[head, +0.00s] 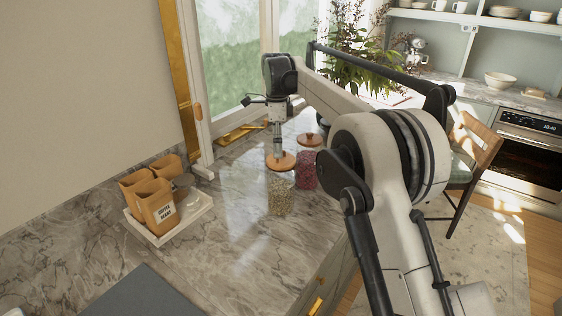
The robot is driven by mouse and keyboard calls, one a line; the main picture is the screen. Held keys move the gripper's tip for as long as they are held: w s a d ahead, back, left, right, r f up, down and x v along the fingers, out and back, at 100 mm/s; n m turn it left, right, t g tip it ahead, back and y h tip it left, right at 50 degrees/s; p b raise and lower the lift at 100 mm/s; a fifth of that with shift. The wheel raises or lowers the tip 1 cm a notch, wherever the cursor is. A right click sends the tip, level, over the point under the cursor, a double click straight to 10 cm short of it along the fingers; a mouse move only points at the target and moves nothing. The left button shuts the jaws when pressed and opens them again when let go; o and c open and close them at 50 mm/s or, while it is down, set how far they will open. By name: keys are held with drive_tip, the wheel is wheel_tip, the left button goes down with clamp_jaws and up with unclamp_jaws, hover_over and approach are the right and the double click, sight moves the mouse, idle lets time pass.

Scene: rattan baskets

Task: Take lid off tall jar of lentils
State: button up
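A clear jar of pale green-brown lentils (281,196) stands on the marble counter in the head view. A round wooden lid (284,163) is at its top; I cannot tell whether it rests on the rim or sits slightly above it. My gripper (278,153) points straight down onto the middle of this lid. Its fingertips are at the lid's knob, which they hide. The fingers look close together, but they are too small to tell whether they are shut on the knob.
A jar of red contents (306,172) with a knobbed wooden lid (308,140) stands close behind right. Bare counter (235,240) lies between. A leafy plant (357,65) stands behind.

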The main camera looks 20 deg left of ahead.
sight(288, 160)
drive_tip(key=shift+s+f+p, duration=0.2)
drive_tip(key=shift+f+p, duration=0.4)
drive_tip(key=shift+f, duration=1.75)
drive_tip(key=c, duration=1.3)
